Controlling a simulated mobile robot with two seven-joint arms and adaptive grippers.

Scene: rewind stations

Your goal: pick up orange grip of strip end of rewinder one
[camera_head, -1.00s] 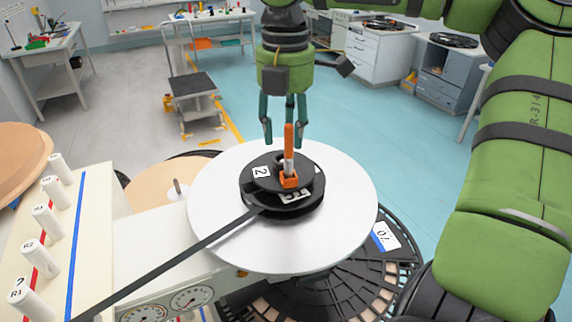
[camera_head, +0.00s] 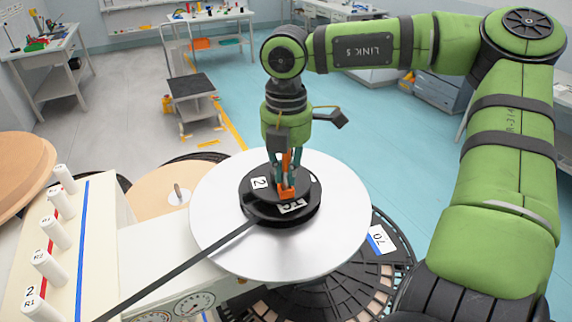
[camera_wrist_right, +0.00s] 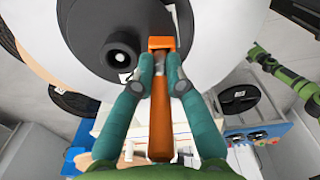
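The orange grip (camera_head: 286,187) stands upright on the black reel hub (camera_head: 262,210), at the strip end. In the right wrist view the grip (camera_wrist_right: 160,120) runs between the two fingers of my right gripper (camera_wrist_right: 160,68). My right gripper (camera_head: 287,176) points down from above, and its fingertips close against both sides of the grip near its base. The black strip (camera_head: 180,268) runs from the hub to the lower left. The hub rests on a white round plate (camera_head: 225,255). My left gripper does not show in the head view; a small green arm in the wrist view is unclear.
A cream panel with white knobs (camera_head: 55,232) stands at the left, beside gauges (camera_head: 195,303). A black slotted disc (camera_head: 375,270) lies below the plate's right edge. A trolley (camera_head: 195,95) and tables stand behind. The blue floor behind the plate is open.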

